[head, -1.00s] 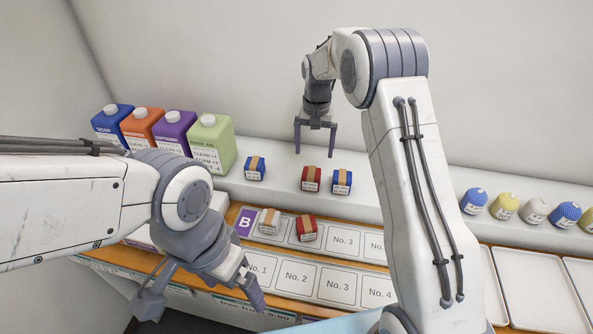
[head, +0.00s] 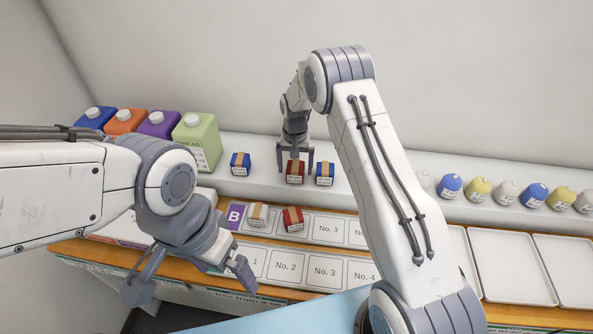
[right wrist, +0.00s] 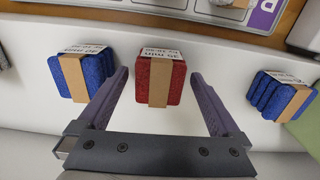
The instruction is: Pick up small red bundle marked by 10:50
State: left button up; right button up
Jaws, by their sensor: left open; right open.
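A small red bundle (head: 295,174) with a tan band and white label stands on the back shelf, between two blue bundles. In the right wrist view this red bundle (right wrist: 174,82) is between the fingertips, with a visible gap on each side. Its label is upside down and I cannot read it with certainty. My right gripper (head: 295,162) is open around the red bundle; it also shows in the right wrist view (right wrist: 160,76). Another red bundle (head: 292,219) sits on the numbered board. My left gripper (head: 192,287) is open and empty over the front edge.
Blue bundles stand left (head: 240,165) and right (head: 324,176) of the shelf's red one; the right one is close. A whitish bundle (head: 257,215) is on the board. Several jugs (head: 197,140) stand at left. Coloured round-topped containers (head: 479,188) and empty trays (head: 510,265) are at right.

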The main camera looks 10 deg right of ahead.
jog(key=c, duration=1.4)
jog(key=shift+r, duration=0.2)
